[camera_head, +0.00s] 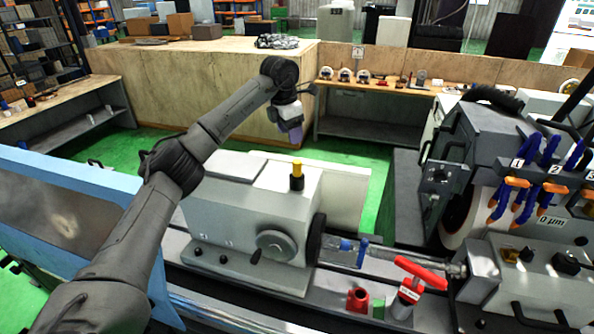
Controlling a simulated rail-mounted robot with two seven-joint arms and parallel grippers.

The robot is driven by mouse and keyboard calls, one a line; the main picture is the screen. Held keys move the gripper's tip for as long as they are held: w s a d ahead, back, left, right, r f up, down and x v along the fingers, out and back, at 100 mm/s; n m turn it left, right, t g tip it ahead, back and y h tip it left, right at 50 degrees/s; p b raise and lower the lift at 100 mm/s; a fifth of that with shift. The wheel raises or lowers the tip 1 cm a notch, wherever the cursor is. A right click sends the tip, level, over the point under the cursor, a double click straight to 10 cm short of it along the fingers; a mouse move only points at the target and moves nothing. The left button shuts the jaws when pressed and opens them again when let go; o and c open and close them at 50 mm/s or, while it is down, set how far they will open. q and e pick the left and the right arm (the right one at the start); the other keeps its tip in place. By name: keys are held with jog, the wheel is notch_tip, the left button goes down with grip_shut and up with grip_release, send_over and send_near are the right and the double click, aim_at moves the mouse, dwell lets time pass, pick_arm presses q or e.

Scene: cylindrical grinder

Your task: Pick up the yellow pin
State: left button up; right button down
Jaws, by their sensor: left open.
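The yellow pin (297,168) stands upright on top of the grey tailstock housing (225,208) of the grinder, near its right end. It has a yellow cap over a dark lower part. My left gripper (295,139) hangs above and behind the pin in the picture, its purplish fingertips pointing down. It is open, with nothing seen between the fingers, and it does not touch the pin. My left arm reaches in from the lower left. My right gripper is not in view.
A handwheel (277,246) is on the housing's front. A workbench (380,86) stands behind.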

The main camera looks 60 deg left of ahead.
aim_at(296, 161)
pick_arm(q)
jog(key=f, duration=0.5)
jog(key=w+f+p, duration=0.1)
jog(key=f, duration=0.2)
jog(key=shift+w, duration=0.1)
jog(key=f+p, duration=0.2)
jog(key=f, duration=0.1)
jog(key=shift+w+d+f, duration=0.15)
jog(key=shift+w+f, duration=0.15)
jog(key=shift+w, duration=0.1)
jog(key=shift+w+f, duration=0.1)
jog(key=shift+f, duration=0.65)
jog(key=c, duration=1.1)
jog(key=shift+r, duration=0.1)
